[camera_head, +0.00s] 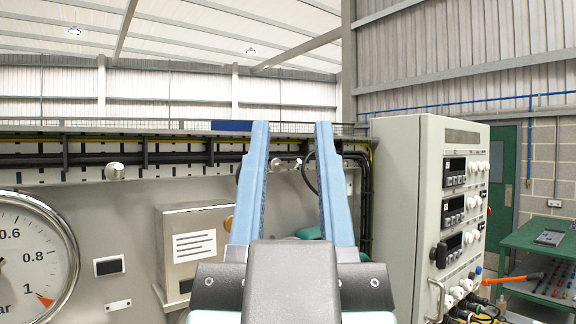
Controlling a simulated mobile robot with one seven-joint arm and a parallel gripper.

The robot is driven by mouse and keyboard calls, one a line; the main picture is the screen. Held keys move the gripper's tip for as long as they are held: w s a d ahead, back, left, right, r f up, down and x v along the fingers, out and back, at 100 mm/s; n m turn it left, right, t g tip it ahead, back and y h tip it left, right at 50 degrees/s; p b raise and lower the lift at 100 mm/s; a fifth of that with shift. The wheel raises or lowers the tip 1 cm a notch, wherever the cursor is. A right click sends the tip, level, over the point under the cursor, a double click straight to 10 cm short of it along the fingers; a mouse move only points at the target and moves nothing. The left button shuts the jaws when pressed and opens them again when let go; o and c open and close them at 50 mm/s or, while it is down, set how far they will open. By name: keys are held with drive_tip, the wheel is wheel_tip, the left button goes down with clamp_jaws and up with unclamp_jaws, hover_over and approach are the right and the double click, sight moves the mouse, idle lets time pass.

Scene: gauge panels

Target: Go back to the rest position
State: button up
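My gripper (292,130) is in the middle of the camera view, with its two long blue fingers pointing up and away. The fingers stand apart, with a clear gap and nothing held between them. The wall panel shows through the gap, and no fingertip visibly touches anything. The dark gripper body hides part of the panel behind it.
A large round gauge (25,258) sits at the left on the grey panel (110,215). A metal box with a label (194,245) is left of my gripper. A tall control cabinet (405,200) stands close on the right. A green table (545,240) is farther right.

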drive_tip(key=shift+s+a+r, duration=0.1)
drive_tip(key=shift+s+r, duration=0.15)
drive_tip(key=shift+s, duration=0.1)
wheel_tip(320, 180, down, 6)
drive_tip(key=b, duration=0.6)
drive_tip(key=shift+f, duration=0.25)
